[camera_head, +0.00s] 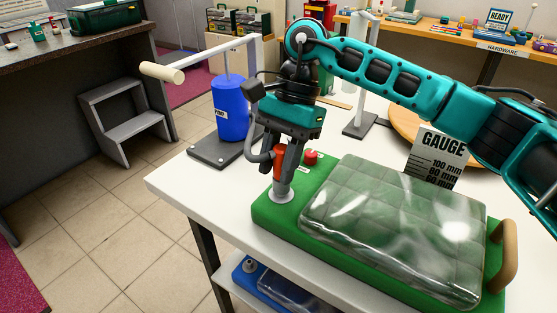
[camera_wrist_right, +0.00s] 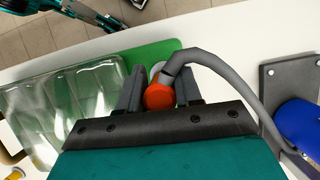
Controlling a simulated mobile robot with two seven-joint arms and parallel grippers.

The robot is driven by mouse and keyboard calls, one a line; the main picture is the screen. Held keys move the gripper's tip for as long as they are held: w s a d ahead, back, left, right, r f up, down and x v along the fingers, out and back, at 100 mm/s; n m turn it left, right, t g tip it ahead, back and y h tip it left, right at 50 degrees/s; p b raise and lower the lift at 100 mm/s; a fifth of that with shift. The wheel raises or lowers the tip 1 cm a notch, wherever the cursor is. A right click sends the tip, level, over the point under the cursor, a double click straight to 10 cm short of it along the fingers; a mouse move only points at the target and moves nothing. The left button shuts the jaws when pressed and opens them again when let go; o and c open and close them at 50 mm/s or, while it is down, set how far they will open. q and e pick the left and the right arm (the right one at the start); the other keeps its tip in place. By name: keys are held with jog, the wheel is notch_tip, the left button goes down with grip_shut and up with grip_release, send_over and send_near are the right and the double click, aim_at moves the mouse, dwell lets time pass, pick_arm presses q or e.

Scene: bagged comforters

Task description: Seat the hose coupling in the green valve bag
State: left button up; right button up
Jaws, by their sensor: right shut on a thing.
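The green valve bag (camera_head: 262,212) lies on the white table, with a quilted bundle under clear plastic (camera_head: 390,220) on it. A pale round valve (camera_head: 281,194) sits near its left corner. My right gripper (camera_head: 282,178) is shut on the orange-red hose coupling (camera_head: 279,160) and holds it upright at the valve. In the right wrist view the coupling (camera_wrist_right: 158,97) is between the fingers (camera_wrist_right: 160,82), its grey hose (camera_wrist_right: 215,66) curving right. I cannot tell whether the coupling is fully down in the valve; the fingers hide the joint. My left gripper is not in view.
A red knob (camera_head: 311,157) stands close beside the gripper on the bag. The blue pump (camera_head: 230,108) is on a grey plate behind left. A gauge card (camera_head: 437,157) stands behind the bag; a tan handle (camera_head: 503,252) is at its right end. The table's left corner is clear.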

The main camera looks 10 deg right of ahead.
jog(key=shift+f+b, duration=0.45)
jog(key=shift+f, duration=0.1)
jog(key=o, duration=1.8)
jog(key=shift+r, duration=0.1)
jog(key=shift+p+v, duration=0.95)
jog(key=shift+v, duration=0.85)
jog(key=shift+w+d+r+p, duration=0.1)
jog(key=shift+r+p, duration=0.3)
jog(key=shift+r, duration=0.4)
jog(key=shift+w+d+r+p, duration=0.1)
jog(key=shift+r+p, duration=0.3)
jog(key=shift+r, duration=0.4)
